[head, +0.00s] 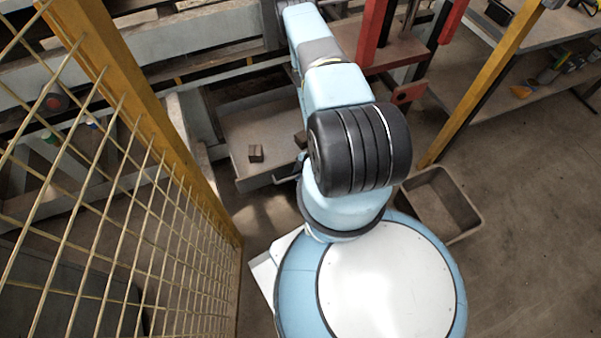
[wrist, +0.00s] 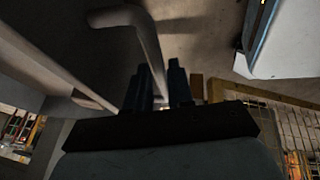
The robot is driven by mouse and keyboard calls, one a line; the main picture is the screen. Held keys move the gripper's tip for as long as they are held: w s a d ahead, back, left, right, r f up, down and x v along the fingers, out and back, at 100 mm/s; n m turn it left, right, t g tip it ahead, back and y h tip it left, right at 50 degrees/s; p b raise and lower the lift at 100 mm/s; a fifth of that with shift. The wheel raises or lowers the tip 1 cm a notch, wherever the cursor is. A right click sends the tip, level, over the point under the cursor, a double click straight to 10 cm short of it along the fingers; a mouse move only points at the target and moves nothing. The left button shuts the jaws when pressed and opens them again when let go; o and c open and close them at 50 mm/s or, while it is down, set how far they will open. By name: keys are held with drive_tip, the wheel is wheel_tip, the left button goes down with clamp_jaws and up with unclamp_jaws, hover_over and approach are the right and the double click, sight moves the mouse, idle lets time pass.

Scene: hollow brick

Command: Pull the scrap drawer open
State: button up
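The scrap drawer (head: 239,171) is a grey tray low under the machine frame, with its inside showing from above. Its grey bar handle (head: 287,179) is on the near front side, partly hidden by my arm. In the wrist view, the bent handle (wrist: 147,42) runs from the drawer front (wrist: 55,48) down between my fingers. My gripper (wrist: 160,85) has its two dark fingers close on either side of the bar, with the bar filling the gap, so it looks shut on it. My gripper is hidden behind my arm in the head view.
A yellow post and mesh fence (head: 180,230) stands close on the left. An open grey bin (head: 440,205) stands on the floor at right. A yellow post (head: 470,100) and a workbench (head: 545,60) are beyond it.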

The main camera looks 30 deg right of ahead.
drive_tip(key=o, duration=0.3)
drive_tip(key=v, duration=1.3)
drive_tip(key=shift+r, duration=0.35)
drive_tip(key=shift+d, duration=0.15)
